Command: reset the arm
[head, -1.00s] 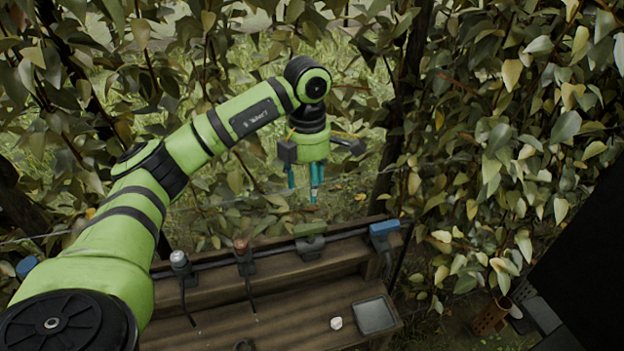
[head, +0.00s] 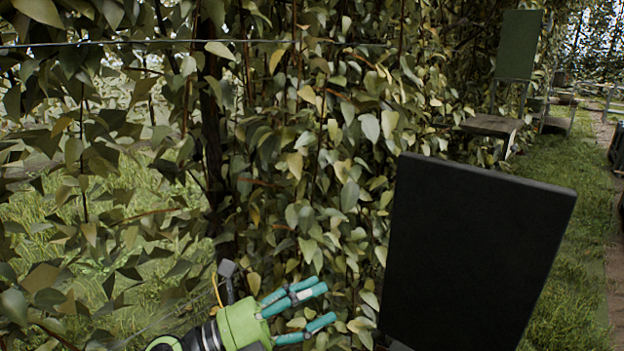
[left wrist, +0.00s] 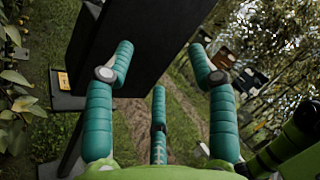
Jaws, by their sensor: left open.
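My left gripper (head: 306,308) is at the bottom of the head view, with a green body and teal fingers pointing right. The fingers are spread and nothing is between them. In the left wrist view my left gripper (left wrist: 160,75) shows its teal fingers apart and empty. Most of my left arm is below the head picture. My right gripper is not in view.
A large black panel (head: 470,250) stands just right of the gripper; it also fills the upper middle of the left wrist view (left wrist: 150,35). Leafy hedge (head: 330,150) lies behind. A grass strip (head: 575,230) runs along the right, with a chair-like stand (head: 492,126) farther back.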

